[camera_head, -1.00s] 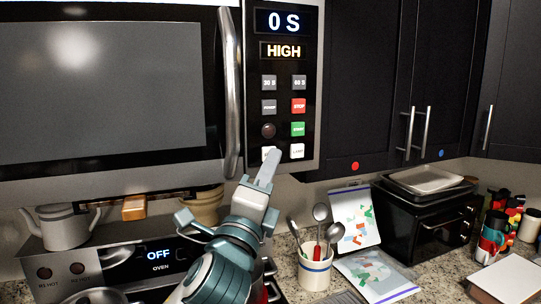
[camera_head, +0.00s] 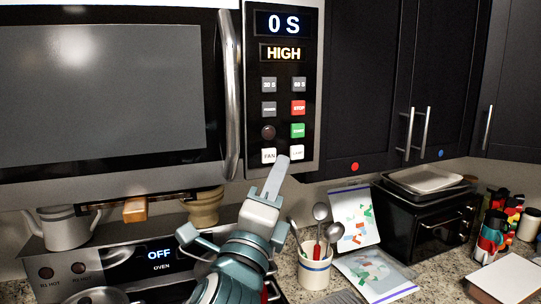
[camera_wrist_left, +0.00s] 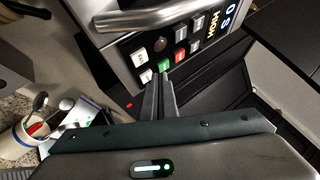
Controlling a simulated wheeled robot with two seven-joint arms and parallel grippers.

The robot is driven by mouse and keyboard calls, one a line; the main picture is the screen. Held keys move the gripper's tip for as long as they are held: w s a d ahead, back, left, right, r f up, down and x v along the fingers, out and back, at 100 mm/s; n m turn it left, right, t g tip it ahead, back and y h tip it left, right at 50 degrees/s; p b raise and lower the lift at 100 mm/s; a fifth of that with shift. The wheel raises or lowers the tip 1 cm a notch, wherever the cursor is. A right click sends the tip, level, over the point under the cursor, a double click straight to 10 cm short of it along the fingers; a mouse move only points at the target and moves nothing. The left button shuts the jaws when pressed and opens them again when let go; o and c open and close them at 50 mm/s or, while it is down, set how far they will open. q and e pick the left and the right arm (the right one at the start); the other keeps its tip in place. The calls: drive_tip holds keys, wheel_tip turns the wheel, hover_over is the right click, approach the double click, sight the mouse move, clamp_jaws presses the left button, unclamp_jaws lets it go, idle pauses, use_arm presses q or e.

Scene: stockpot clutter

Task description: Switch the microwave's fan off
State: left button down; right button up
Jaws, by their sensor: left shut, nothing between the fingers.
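The microwave (camera_head: 110,90) hangs at the upper left, its control panel showing "0 S" and "HIGH". The white FAN button (camera_head: 269,155) is at the bottom left of the panel, uncovered in the head view, and it also shows in the left wrist view (camera_wrist_left: 139,57). My right gripper is not in view. Whether the fan runs does not show.
The microwave handle (camera_head: 229,95) stands out left of the panel. Below are the stove panel (camera_head: 150,262), a kettle (camera_head: 66,228) and a utensil crock (camera_head: 315,267). A black toaster oven (camera_head: 430,228) with trays on top stands at right. Dark cabinets border the microwave's right side.

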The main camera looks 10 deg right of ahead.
use_arm(q)
drive_tip(key=s, duration=0.3)
drive_tip(key=shift+d+p, duration=0.25)
drive_tip(key=shift+p, duration=0.05)
idle(0.3)
